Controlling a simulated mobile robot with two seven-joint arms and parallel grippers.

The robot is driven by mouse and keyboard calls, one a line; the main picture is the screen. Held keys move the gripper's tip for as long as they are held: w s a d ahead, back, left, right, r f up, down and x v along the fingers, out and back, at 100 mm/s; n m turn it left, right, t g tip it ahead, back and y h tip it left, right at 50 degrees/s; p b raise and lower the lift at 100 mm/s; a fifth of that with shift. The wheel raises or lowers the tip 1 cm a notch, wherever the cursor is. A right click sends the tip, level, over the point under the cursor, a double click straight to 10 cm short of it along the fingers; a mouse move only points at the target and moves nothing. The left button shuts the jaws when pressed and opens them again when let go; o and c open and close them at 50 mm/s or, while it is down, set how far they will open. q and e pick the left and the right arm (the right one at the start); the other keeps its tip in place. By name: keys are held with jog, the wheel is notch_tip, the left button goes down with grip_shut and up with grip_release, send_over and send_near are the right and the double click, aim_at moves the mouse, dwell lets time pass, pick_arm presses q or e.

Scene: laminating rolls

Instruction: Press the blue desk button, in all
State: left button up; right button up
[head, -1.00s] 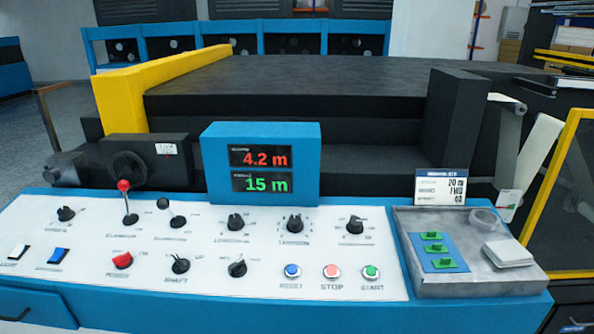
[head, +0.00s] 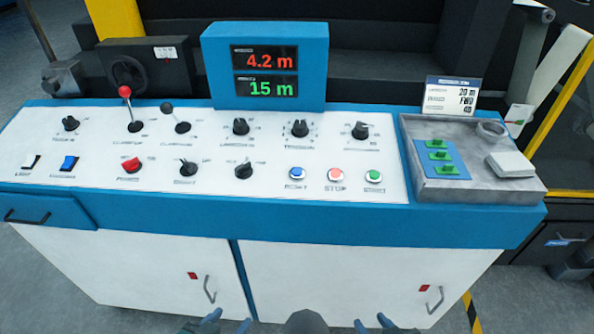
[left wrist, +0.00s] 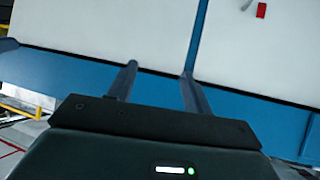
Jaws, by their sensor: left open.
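The blue desk button (head: 297,173) is a round blue cap in a pale ring on the white sloped panel, at the left of a row of three, in the head view. The red STOP button (head: 335,174) and a green button (head: 374,175) sit to its right. My left gripper (head: 227,321) is at the bottom edge, low in front of the desk, with its fingers apart and empty. It also shows in the left wrist view (left wrist: 158,70), facing the white cabinet front. My right gripper (head: 373,323) is also at the bottom edge, its fingertips apart. Both are well away from the button.
Knobs and two levers crowd the panel (head: 210,200); a black knob (head: 243,170) stands left of the blue button. A blue display box (head: 265,100) rises behind. A grey tray (head: 470,190) is at the right. White cabinet doors (head: 350,270) have handles. Space before the panel is clear.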

pick_arm(q)
grip_shut()
dwell(0.3)
dwell(1.2)
